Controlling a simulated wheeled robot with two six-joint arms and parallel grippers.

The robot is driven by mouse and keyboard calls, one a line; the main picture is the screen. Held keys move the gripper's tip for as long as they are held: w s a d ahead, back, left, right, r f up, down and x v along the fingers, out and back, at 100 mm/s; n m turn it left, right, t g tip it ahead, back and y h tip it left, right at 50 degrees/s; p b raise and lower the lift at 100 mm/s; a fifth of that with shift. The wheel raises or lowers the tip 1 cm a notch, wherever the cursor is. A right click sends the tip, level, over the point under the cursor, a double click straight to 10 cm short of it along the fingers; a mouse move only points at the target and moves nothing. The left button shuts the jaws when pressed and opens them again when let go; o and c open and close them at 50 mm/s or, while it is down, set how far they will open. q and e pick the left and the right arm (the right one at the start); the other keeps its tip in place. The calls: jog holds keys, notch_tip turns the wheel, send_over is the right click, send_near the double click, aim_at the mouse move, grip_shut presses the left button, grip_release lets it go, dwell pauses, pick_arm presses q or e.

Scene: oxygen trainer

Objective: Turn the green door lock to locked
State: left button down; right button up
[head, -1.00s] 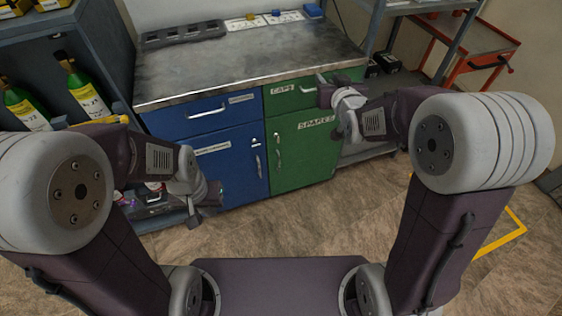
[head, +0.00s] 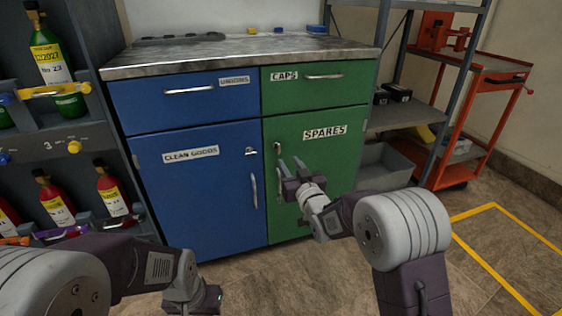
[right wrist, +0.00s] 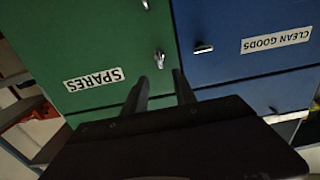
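The green door (head: 325,155), marked SPARES, is closed. Its lock (head: 277,148) is a small metal piece near the door's upper left edge, and its knob looks upright. In the right wrist view the lock (right wrist: 159,60) lies just beyond my fingertips, between them in the picture. My right gripper (head: 291,163) is open and empty in front of the green door, slightly below and right of the lock in the head view. It also shows in the right wrist view (right wrist: 160,77). My left gripper (head: 206,299) is low at the bottom; its fingers are not clear.
The blue door (head: 200,205), marked CLEAN GOODS, has its own lock (head: 251,152) with a sideways knob, beside the green lock. Shelves of bottles (head: 58,202) stand left. A red cart (head: 465,120) stands right.

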aim_at(279, 147)
jog(key=p+x, duration=0.5)
jog(key=x, duration=0.1)
jog(key=shift+w+a+r+p, duration=0.1)
jog(key=shift+w+r+p, duration=0.2)
jog(key=shift+w+p, duration=0.1)
jog(key=shift+w+a+f+b, duration=0.15)
jog(key=shift+w+f+b, duration=0.3)
jog(key=shift+b, duration=0.3)
jog(key=shift+w+a+r, duration=0.2)
jog(key=shift+w, duration=0.4)
grip_shut()
